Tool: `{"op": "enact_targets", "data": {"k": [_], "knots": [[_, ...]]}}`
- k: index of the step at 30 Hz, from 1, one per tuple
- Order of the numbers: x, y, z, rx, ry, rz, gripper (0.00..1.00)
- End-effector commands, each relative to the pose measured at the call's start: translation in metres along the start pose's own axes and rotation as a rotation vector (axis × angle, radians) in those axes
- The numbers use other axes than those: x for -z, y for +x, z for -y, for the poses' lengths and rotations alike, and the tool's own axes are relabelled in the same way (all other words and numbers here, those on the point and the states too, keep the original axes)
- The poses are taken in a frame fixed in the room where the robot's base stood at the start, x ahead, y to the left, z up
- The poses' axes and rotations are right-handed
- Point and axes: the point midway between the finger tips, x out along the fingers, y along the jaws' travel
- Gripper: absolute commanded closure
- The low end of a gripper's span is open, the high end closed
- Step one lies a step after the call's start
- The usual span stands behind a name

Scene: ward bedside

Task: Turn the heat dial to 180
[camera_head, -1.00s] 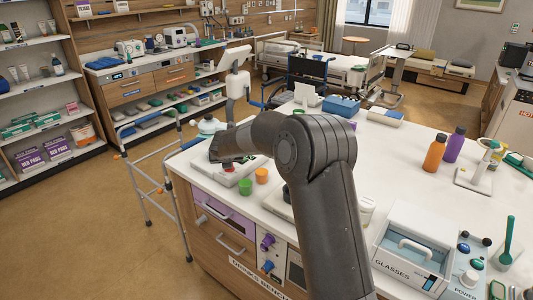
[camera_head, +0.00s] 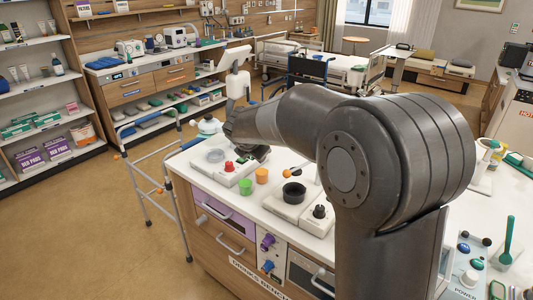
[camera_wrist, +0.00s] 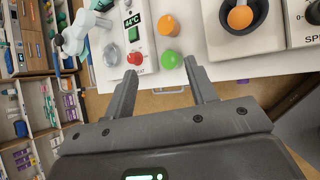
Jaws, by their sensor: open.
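The red heat dial (camera_head: 229,167) sits on a pale unit (camera_head: 240,177) at the far left of the white bench. In the wrist view the dial (camera_wrist: 136,58) is beside what looks like a HEAT label, below a green display reading about 44°C. The angle of the dial is too small to read. My gripper (camera_wrist: 160,75) is open with nothing between its fingers. Its left fingertip shows just below the dial, which it does not appear to grip.
A green cup (camera_head: 245,187) and an orange cup (camera_head: 262,175) stand right beside the unit. Purple (camera_head: 267,242) and blue (camera_head: 268,266) knobs jut from the bench front.

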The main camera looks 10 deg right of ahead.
Motion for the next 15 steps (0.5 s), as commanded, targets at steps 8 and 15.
{"op": "enact_targets", "data": {"k": [8,15], "knots": [[-0.009,-0.038,0.032,0.039,0.244,0.01,0.48],[-0.01,-0.051,0.046,0.056,0.348,0.013,0.48]]}}
